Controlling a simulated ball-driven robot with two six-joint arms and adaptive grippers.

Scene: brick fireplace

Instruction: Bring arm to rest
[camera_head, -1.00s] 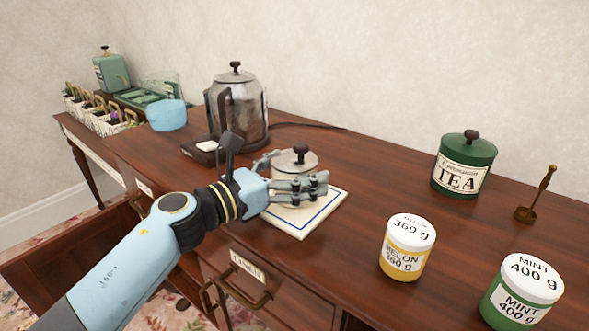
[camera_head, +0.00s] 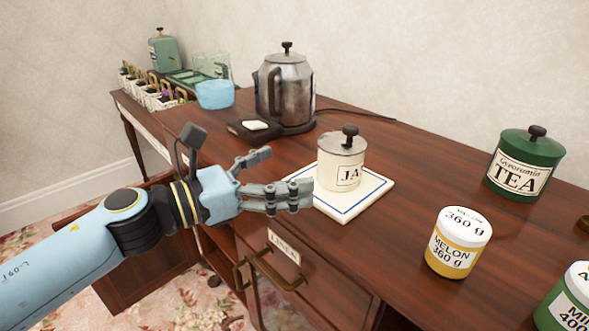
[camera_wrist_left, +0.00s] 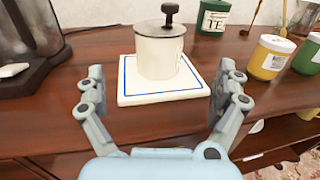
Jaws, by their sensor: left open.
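My left gripper (camera_head: 284,180) is open and empty. In the head view it hangs just left of a cream lidded jar (camera_head: 341,165) and beside the front edge of the dresser. The jar stands upright on a white tile with a blue border (camera_head: 352,207); part of its label reads "JA". In the left wrist view the jar (camera_wrist_left: 159,50) stands beyond the spread fingers (camera_wrist_left: 165,95), apart from them. The tile (camera_wrist_left: 150,98) lies flat under it. My right gripper shows in neither view.
A metal kettle (camera_head: 286,90) stands behind the jar. A green tea tin (camera_head: 522,168), a melon jar (camera_head: 458,245) and a mint jar (camera_head: 568,305) stand to the right. An open drawer (camera_head: 150,262) juts out at the lower left. Free space lies before the dresser front.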

